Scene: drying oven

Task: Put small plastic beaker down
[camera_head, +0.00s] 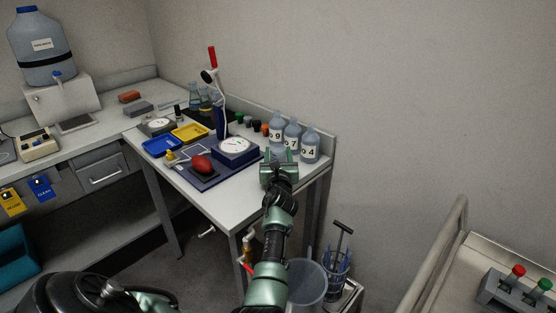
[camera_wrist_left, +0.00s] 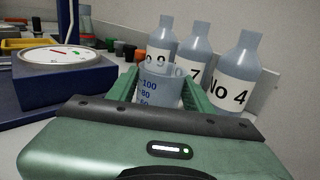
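The small plastic beaker (camera_wrist_left: 160,88) is clear with blue scale marks and shows upright in the left wrist view. It sits between the two green ribbed fingers of my left gripper (camera_wrist_left: 162,92), which look closed on its sides. In the head view my left gripper (camera_head: 279,158) is over the right end of the table (camera_head: 255,193), just in front of the numbered bottles. The beaker is hard to make out there. Its base is hidden, so I cannot tell whether it touches the table. My right gripper is not in view.
Bottles No 9 (camera_head: 277,131), No 7 (camera_head: 292,137) and No 4 (camera_head: 310,148) stand close behind the gripper. A dial scale (camera_head: 236,150) and a red object (camera_head: 202,164) are to the left. The table's front right corner is bare.

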